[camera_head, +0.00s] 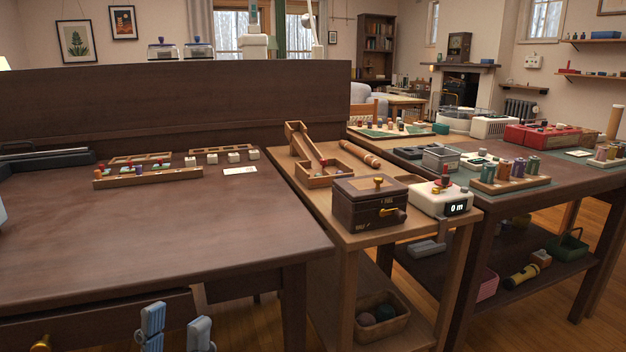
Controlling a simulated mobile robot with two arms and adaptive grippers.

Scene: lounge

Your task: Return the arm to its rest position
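My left gripper (176,328) shows at the bottom edge, left of centre, with two blue-grey fingers pointing up. The fingers stand apart with nothing visible between them, so it is open and empty. It is low, in front of the dark wooden desk (150,238), and seems to touch nothing. The rest of this arm is cut off by the bottom edge. My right gripper does not show.
The desk holds wooden trays (148,175) with small pieces and a white card (240,170). To the right, a lighter table (300,190) carries a dark box with a crank (370,204) and a white device (440,200). The desk's front middle is clear.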

